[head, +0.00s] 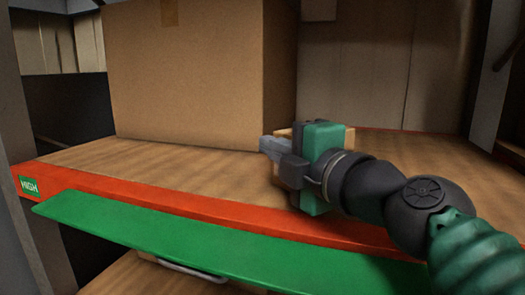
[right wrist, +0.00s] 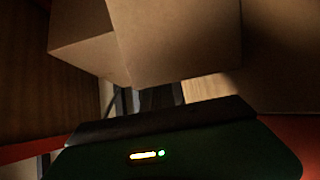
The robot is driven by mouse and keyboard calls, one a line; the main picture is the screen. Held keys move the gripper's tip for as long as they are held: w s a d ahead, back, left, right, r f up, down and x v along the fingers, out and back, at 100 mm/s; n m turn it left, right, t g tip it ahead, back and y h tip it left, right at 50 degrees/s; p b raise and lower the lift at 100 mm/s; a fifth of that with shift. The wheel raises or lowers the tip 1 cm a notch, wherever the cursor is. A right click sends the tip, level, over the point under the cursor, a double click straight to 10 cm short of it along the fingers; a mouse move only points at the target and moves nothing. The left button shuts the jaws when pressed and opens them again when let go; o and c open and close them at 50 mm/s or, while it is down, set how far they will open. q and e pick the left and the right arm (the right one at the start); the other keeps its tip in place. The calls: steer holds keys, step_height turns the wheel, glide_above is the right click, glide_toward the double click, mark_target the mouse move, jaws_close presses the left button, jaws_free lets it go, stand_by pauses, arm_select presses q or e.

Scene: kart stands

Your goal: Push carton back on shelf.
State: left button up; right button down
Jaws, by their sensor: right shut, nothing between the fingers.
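A large brown carton (head: 185,75) stands upright on the wooden shelf (head: 185,165) in the head view, set back from the orange front edge. My right gripper (head: 266,148) is shut and empty, pointing left just in front of the carton's lower right corner; I cannot tell whether it touches. A smaller tan box (head: 283,132) shows partly behind the gripper and is mostly hidden by it. In the right wrist view, brown carton faces (right wrist: 180,42) are close ahead of the dark fingers (right wrist: 145,98). My left gripper is not in view.
An orange shelf edge (head: 190,208) with a green "HIGH" label runs along the front. A green board (head: 190,238) projects below it. More cartons (head: 360,75) stand at the back right. The shelf left of the gripper is bare in front of the large carton.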

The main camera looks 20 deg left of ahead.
steer(key=shift+s+r, duration=0.2)
steer(key=shift+s, duration=0.25)
steer(key=shift+w+d+f, duration=0.1)
steer(key=shift+w+d, duration=0.1)
steer(key=shift+w, duration=0.15)
steer(key=w+d, duration=0.1)
steer(key=d, duration=0.1)
steer(key=w+d, duration=0.2)
steer(key=shift+d+p, duration=0.25)
steer(key=shift+p, duration=0.1)
steer(key=shift+d, duration=0.3)
steer(key=shift+s, duration=0.1)
